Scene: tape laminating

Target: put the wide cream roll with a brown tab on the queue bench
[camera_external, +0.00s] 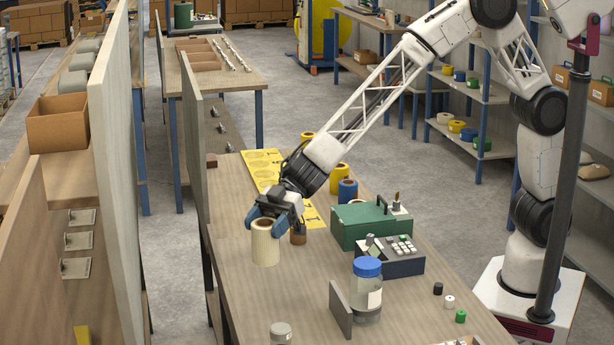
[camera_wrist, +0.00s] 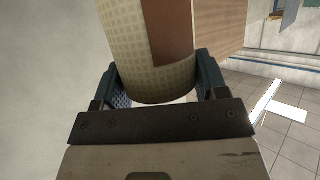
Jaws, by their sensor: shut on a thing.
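The wide cream roll (camera_external: 265,247) is upright between the fingers of my gripper (camera_external: 267,216), over the left part of the near wooden bench (camera_external: 250,290). I cannot tell whether its bottom touches the bench top. In the wrist view the cream roll (camera_wrist: 130,55) has a fine grid pattern, and its brown tab (camera_wrist: 171,30) runs along its side. The blue fingers of my gripper (camera_wrist: 163,82) are shut on it, one on each side. Which bench is the queue bench is not marked in view.
A yellow mat (camera_external: 262,170) lies behind. A green case (camera_external: 370,226), a keypad box (camera_external: 398,260), a blue-lidded jar (camera_external: 367,290) and an upright grey plate (camera_external: 340,310) stand rightward. A tall panel (camera_external: 193,150) borders the bench's left.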

